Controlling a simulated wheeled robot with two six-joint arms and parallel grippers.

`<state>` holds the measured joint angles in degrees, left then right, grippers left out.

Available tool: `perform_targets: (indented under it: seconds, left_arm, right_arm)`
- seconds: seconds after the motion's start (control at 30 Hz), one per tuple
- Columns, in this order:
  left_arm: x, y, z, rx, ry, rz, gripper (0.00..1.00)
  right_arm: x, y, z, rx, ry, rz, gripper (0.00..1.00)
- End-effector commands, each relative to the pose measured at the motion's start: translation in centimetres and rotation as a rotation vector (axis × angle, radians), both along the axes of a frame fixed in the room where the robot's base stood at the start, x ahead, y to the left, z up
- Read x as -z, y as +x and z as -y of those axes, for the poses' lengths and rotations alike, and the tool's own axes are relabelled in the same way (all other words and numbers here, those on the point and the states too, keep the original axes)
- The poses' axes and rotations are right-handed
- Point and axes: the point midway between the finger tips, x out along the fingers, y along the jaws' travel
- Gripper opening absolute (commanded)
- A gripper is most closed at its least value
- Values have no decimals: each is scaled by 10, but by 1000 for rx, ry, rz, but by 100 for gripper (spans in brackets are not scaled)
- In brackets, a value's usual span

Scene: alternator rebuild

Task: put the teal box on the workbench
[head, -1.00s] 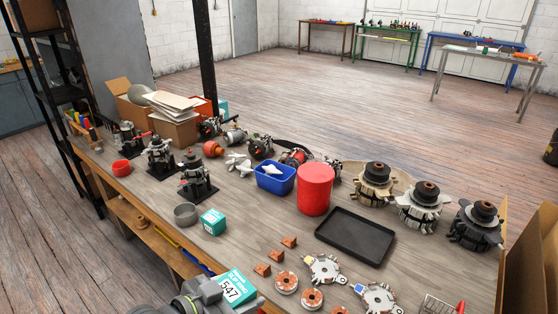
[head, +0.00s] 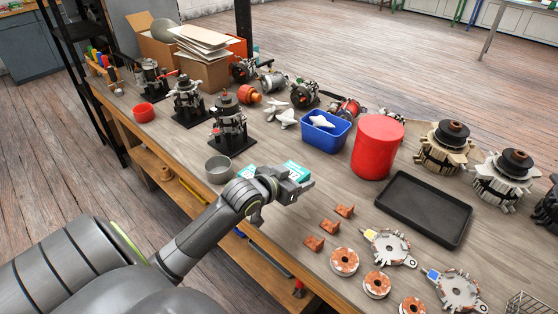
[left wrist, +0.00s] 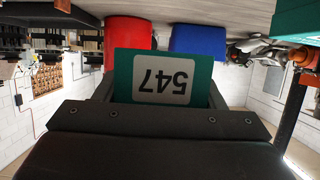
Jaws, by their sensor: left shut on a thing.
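My left gripper (head: 290,190) is shut on a teal box (head: 297,170), mostly hidden behind the fingers in the head view. In the left wrist view the held teal box (left wrist: 162,77) shows its white label with 547 upside down, between the fingers. The box is over the workbench (head: 310,205); I cannot tell whether it touches the top. A second teal box (head: 246,171) stands on the bench beside the grey bowl, partly hidden by my left arm. It probably also shows at the wrist view's top right corner (left wrist: 295,18). My right gripper is not in view.
A grey bowl (head: 219,170), blue bin (head: 326,133), red canister (head: 377,147) and black tray (head: 424,208) stand around the held box. Several copper-coloured parts (head: 344,211) lie nearer the front. Bare bench lies between the gripper and the tray.

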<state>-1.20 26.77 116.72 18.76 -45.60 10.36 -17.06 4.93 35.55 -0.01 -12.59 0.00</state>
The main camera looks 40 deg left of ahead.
Motion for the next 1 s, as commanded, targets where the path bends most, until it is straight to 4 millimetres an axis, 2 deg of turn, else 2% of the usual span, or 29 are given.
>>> perform_targets:
  seconds: [0.03, 0.13, 0.37, 0.6, 0.93, 0.97, 1.0]
  left_arm:
    - [13, -1, 0, -3, -5, -5, 39]
    - [30, -1, 1, -2, -4, -4, 39]
    - [49, -1, 1, 1, -1, -1, 39]
    - [81, -1, 1, 0, -2, -3, 39]
    - [83, -1, 1, 1, 0, 0, 39]
    - [84, -1, 1, 1, 0, -1, 65]
    - [83, -1, 1, 1, 0, -1, 70]
  right_arm:
    - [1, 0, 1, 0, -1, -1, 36]
    - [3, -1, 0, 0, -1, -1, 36]
    - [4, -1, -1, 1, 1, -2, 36]
    - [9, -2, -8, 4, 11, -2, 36]
    - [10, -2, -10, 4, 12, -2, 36]
    - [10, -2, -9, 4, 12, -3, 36]
    - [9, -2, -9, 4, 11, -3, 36]
